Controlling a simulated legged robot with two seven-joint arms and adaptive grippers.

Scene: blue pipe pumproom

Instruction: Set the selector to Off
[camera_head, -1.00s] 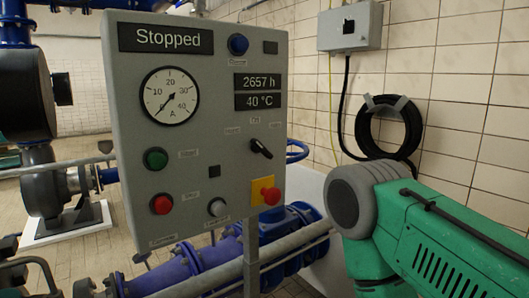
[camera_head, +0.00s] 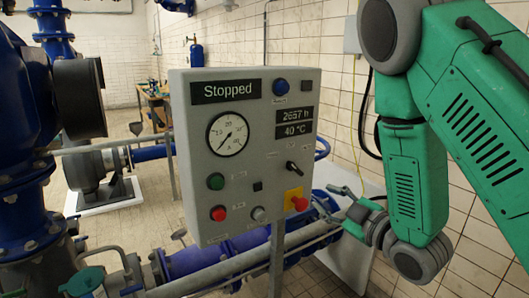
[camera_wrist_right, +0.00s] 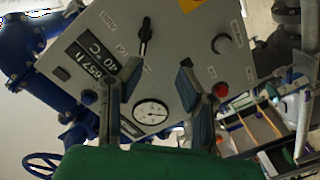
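The selector (camera_head: 294,168) is a small black lever on the right side of the grey control panel (camera_head: 238,200). Its lever slants down to the right in the head view; its labels are too small to read there. The selector also shows in the wrist view (camera_wrist_right: 144,32), beyond the fingers. My right gripper (camera_head: 338,207) is open and empty, to the right of the panel and apart from the selector. In the wrist view its two fingers (camera_wrist_right: 160,67) stand well apart, with the gauge between them. I cannot make out my left gripper.
The display (camera_head: 226,91) reads "Stopped". A red emergency button (camera_head: 300,204) on a yellow plate lies below the selector. Green (camera_head: 216,181) and red (camera_head: 218,213) buttons are to its left. Blue pipes (camera_head: 200,262) run below the panel. A tiled wall is behind my right arm.

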